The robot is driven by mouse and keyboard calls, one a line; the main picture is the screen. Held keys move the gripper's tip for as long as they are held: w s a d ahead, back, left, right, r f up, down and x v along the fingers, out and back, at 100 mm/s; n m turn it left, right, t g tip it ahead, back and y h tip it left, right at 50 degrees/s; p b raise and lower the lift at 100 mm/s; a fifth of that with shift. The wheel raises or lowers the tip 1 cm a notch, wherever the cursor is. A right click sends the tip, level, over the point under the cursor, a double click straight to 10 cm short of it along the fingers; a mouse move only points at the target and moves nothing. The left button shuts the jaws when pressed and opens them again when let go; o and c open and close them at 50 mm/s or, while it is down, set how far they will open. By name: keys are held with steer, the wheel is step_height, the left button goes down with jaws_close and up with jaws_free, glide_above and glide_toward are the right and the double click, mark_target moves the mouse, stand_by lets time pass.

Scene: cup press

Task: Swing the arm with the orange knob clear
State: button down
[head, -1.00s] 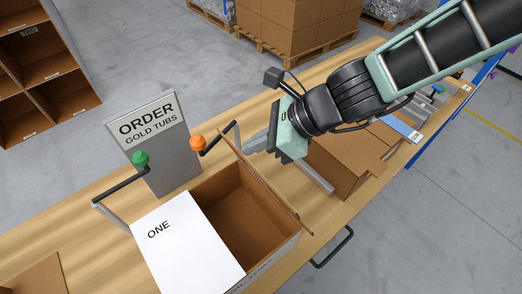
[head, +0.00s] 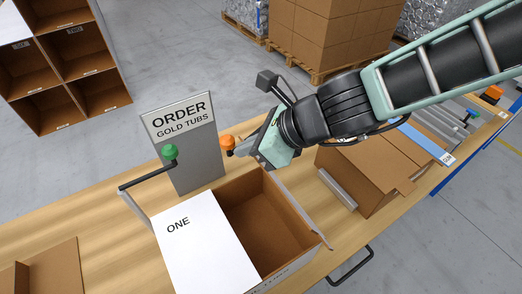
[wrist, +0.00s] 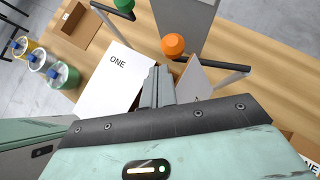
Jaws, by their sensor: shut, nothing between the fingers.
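The orange knob (head: 228,142) sits on a dark swing arm beside the order sign, near the back corner of the open carton (head: 262,215). In the wrist view the orange knob (wrist: 172,45) is just beyond my fingertips, and its dark bar (wrist: 225,66) runs right to a grey post. My gripper (head: 242,149) is shut and empty, close to the knob's right side in the head view. Its fingers show in the wrist view (wrist: 158,82). I cannot tell whether they touch the knob or bar. My gripper hides much of the bar in the head view.
A white flap marked ONE (head: 200,240) covers the carton's left part. A closed brown box (head: 365,175) stands right. Several capped tubs (wrist: 62,74) show at left in the wrist view.

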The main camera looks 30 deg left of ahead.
mark_target(221, 143)
steer(key=a+m+t+b, duration=0.1)
steer(key=b, duration=0.1)
steer(key=a+m+t+b, duration=0.1)
steer(key=b, duration=0.2)
steer(key=a+f+m+t+b, duration=0.1)
steer(key=m+b, duration=0.1)
steer(key=b, duration=0.1)
steer(key=shift+s, duration=0.4)
steer(key=shift+a+r+m+t, duration=0.25)
steer(key=shift+a+m+t, duration=0.15)
steer(key=shift+a, duration=0.4)
steer(key=shift+a+r+m+t, duration=0.2)
steer(key=shift+a+m+t, duration=0.15)
steer(key=shift+a, duration=0.45)
